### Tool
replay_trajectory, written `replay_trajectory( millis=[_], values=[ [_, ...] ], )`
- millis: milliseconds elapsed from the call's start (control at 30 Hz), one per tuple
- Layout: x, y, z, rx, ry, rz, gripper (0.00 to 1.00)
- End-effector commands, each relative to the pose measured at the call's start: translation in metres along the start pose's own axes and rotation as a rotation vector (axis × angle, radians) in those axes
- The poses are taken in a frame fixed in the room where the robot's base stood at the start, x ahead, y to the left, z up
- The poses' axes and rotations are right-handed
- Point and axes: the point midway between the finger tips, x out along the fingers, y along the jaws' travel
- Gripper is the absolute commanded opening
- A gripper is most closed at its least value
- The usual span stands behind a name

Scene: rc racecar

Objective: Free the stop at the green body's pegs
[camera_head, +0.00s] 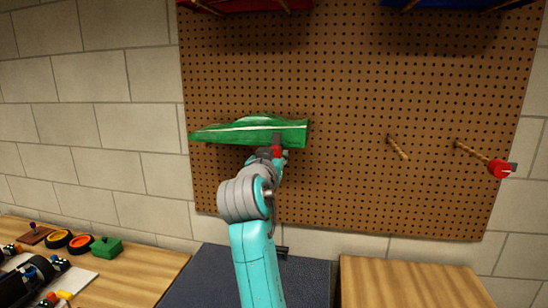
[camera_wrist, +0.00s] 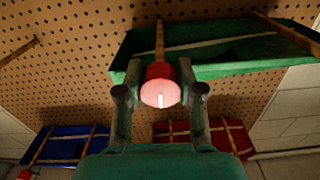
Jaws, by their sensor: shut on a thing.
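The green car body (camera_head: 250,131) hangs on the pegboard in the head view and shows across the top of the wrist view (camera_wrist: 225,62). A wooden peg (camera_wrist: 160,40) runs along it, with a red stop (camera_wrist: 160,88) on the end that faces the wrist camera. My gripper (camera_wrist: 160,94) is shut on this stop, one finger on each side. In the head view my gripper (camera_head: 274,150) is at the body's lower right edge, and a little red of the stop shows there. A second peg (camera_wrist: 290,35) crosses the body at the right of the wrist view; its end is cut off.
To the right on the pegboard (camera_head: 350,90) are a bare peg (camera_head: 398,148) and a peg with another red stop (camera_head: 499,169). Red (camera_head: 245,5) and blue (camera_head: 460,4) bodies hang above. Wooden tables (camera_head: 410,280) stand below; the left one holds wheels and small parts.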

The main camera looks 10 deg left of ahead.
Motion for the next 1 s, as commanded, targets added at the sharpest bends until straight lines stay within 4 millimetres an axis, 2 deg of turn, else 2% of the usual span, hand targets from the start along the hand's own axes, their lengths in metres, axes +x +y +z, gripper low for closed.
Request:
replay_trajectory(
  millis=[267,1000],
  values=[
    [0.0001,-0.0012,0.0000,0.200,0.000,0.000,0.02],
    [0.0000,-0.0045,-0.0019,0.904,0.000,0.001,0.02]
  ],
)
